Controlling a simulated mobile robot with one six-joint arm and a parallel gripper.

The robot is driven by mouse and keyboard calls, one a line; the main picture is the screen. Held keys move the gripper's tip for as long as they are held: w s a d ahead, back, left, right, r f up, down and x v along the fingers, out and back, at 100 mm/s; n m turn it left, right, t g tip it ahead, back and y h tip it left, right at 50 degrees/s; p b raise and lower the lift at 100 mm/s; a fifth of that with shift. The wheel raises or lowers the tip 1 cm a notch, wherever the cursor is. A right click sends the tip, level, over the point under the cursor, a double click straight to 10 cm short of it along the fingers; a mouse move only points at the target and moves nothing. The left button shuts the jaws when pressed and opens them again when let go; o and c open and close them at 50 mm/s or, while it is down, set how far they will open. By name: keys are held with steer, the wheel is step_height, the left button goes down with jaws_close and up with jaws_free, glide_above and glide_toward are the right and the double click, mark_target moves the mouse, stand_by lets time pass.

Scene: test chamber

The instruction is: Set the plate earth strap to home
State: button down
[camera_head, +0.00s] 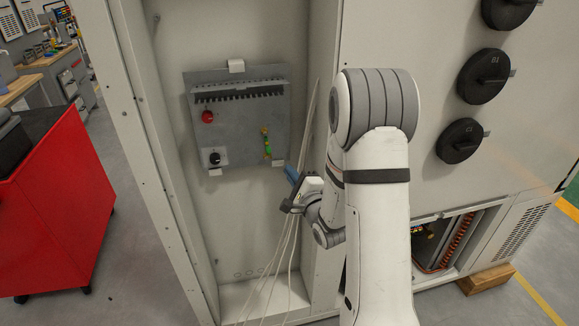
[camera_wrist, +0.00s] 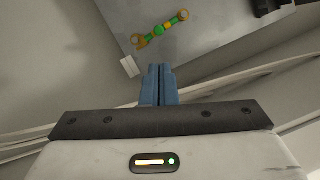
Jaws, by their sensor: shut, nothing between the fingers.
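The plate earth strap (camera_head: 267,143) is a small green and yellow piece at the lower right of a grey plate (camera_head: 235,135) inside the open cabinet. It also shows in the wrist view (camera_wrist: 162,28), running slantwise with a brass-coloured lug at its lower left end. My gripper (camera_head: 291,174) is just below and to the right of the strap in the head view. Its blue fingers (camera_wrist: 158,84) are together and empty, apart from the strap. Whether the strap's ends are fastened cannot be told.
The plate also bears a red knob (camera_head: 207,117), a black rotary knob (camera_head: 214,157) and a slotted strip (camera_head: 240,92). Pale cables (camera_head: 283,245) hang beside my gripper. The cabinet's side walls bound the space. A red cart (camera_head: 60,200) stands outside at left.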

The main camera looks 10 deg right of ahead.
mark_target(268, 147)
steer(key=p+x, duration=0.2)
steer(key=x, duration=0.6)
steer(key=shift+w, duration=0.1)
